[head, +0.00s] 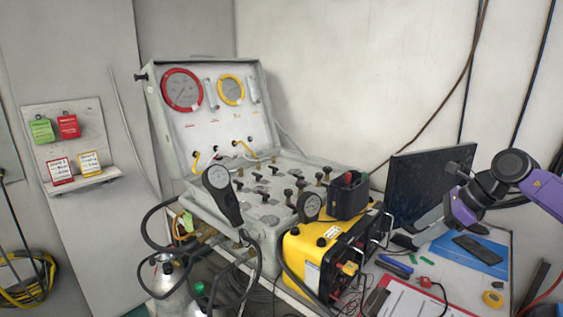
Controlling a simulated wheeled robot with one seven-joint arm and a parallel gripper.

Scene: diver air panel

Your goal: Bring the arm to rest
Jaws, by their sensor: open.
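My arm, purple with dark joints, reaches in from the right edge in the head view. It bends down and left in front of the dark monitor. My gripper (402,241) is small and dark at the arm's lower left end, above the table beside the yellow unit. It is open, and I see nothing held in it. Its fingertips are too small to make out clearly.
The grey air panel case (215,128) stands open at centre left with gauges and valves. A yellow unit (318,250) stands in front. The monitor (425,178) is behind my arm. A clipboard (415,301), blue folder (485,262) and tape roll (492,299) lie on the table.

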